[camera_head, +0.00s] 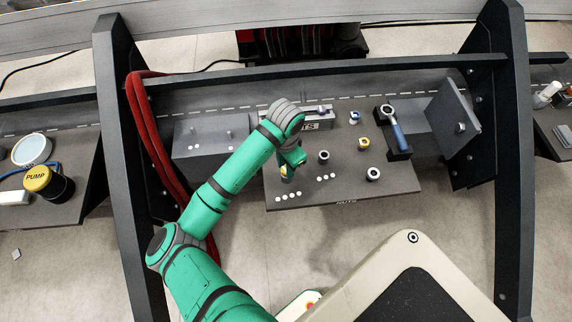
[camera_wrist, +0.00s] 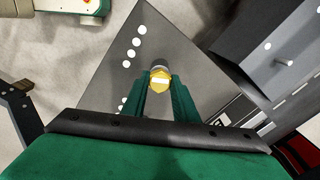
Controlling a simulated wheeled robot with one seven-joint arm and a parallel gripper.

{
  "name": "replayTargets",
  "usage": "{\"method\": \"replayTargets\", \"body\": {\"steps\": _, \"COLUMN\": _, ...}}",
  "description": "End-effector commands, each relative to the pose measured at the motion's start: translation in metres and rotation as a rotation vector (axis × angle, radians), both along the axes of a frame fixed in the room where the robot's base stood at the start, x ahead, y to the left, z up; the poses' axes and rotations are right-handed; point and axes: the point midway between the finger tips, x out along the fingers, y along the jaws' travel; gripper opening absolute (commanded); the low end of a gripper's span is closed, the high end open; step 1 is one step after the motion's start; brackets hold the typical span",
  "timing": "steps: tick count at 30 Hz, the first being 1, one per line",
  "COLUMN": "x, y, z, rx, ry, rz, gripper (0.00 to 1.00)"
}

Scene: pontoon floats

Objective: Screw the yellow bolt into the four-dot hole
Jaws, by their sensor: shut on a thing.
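The yellow bolt (camera_wrist: 160,79) is between the fingertips of my gripper (camera_wrist: 161,90), which is shut on it. In the wrist view the bolt's yellow head faces the camera, with a grey round part directly beyond it. The four-dot row (camera_wrist: 134,43) lies beside the bolt on the dark board (camera_wrist: 112,68). In the head view my gripper (camera_head: 290,164) is low over the board's front left, just behind the four dots (camera_head: 288,196). A little yellow (camera_head: 284,173) shows below the fingers. The hole itself is hidden, and I cannot tell how deep the bolt sits.
A dark round collar (camera_head: 324,157) stands right of my gripper, near three dots (camera_head: 326,177). Another collar (camera_head: 373,174) stands farther right. A blue-handled wrench (camera_head: 397,136) rests at the board's right. A grey block with pegs (camera_head: 190,148) is at the left, near red hoses (camera_head: 143,125).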

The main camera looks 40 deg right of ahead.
Motion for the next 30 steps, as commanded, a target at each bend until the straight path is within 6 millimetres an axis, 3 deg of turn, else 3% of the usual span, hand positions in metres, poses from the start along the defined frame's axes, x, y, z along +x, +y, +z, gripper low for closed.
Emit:
{"method": "replayTargets", "body": {"steps": 16, "x": -0.001, "y": 0.0, "z": -0.012, "rx": 0.001, "ry": 0.001, "rz": -0.001, "gripper": 0.0}}
{"method": "replayTargets", "body": {"steps": 17, "x": 0.0, "y": 0.0, "z": -0.011, "rx": 0.001, "ry": 0.001, "rz": -0.001, "gripper": 0.33}}
{"method": "replayTargets", "body": {"steps": 19, "x": 0.0, "y": 0.0, "z": -0.011, "rx": 0.001, "ry": 0.001, "rz": -0.001, "gripper": 0.48}}
{"method": "replayTargets", "body": {"steps": 30, "x": 0.0, "y": 0.0, "z": -0.007, "rx": 0.0, "ry": 0.0, "rz": -0.001, "gripper": 0.48}}
